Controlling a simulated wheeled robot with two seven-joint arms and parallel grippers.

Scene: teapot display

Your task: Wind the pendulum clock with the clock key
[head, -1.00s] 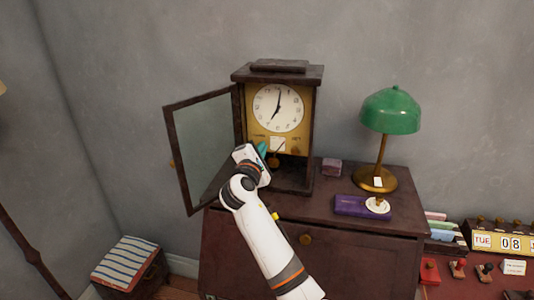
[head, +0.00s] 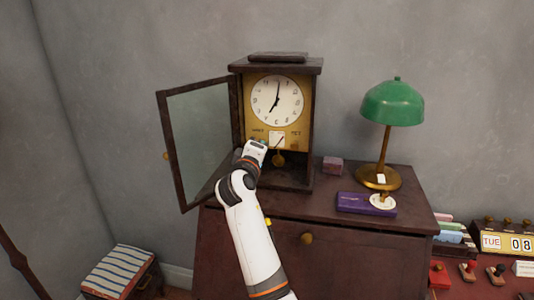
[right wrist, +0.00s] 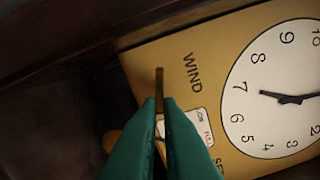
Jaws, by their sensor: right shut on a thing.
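The pendulum clock (head: 308,110) stands on the cabinet with its glass door (head: 200,130) swung open to the left. Its round white dial (head: 277,101) sits on a brass plate marked WIND at lower left, with the pendulum bob (head: 278,160) below. My right gripper (head: 263,142) is at the plate's lower left. In the right wrist view its teal fingertips (right wrist: 159,106) are shut on the slim brass clock key (right wrist: 159,82). The key's end lies beside the word WIND. I cannot tell whether it is in a hole or just before the plate. My left gripper is out of view.
A green lamp (head: 392,103), a purple case (head: 366,203) and a small pinkish box (head: 332,164) stand on the cabinet (head: 425,205) right of the clock. The open door stands close left of my right arm. A small white card (head: 277,139) is on the plate.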

